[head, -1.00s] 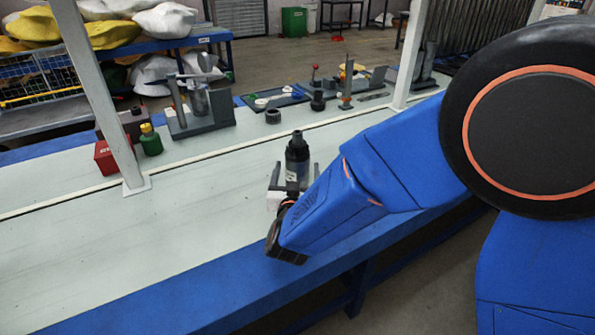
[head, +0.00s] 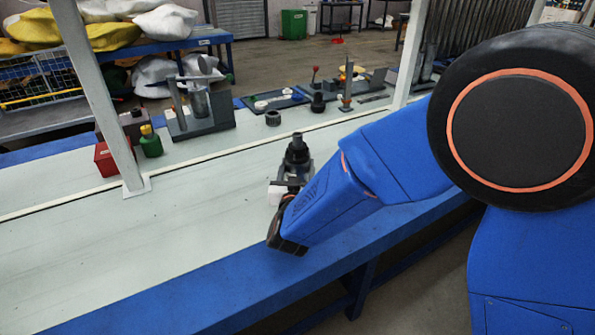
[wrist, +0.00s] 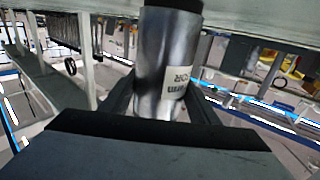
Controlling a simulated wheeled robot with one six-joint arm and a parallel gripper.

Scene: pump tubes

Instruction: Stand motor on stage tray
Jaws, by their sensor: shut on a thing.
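The motor (head: 297,153) is a dark upright cylinder with a narrower black top, on the near side of the long pale bench. My gripper (head: 293,180) is shut on its lower body. In the wrist view the motor (wrist: 165,60) is a shiny grey cylinder with a white printed label, between the dark fingers. The gripper hides its foot in the head view, so I cannot tell whether it touches the bench. A flat dark tray (head: 253,106) with small parts lies at the back of the bench; I cannot tell whether it is the stage tray.
A grey fixture (head: 205,120), a green bottle (head: 151,142) and a red box (head: 106,158) stand at the back left. A black ring (head: 273,118) lies near the tray. White posts (head: 128,150) rise from the bench. The bench's left front is clear.

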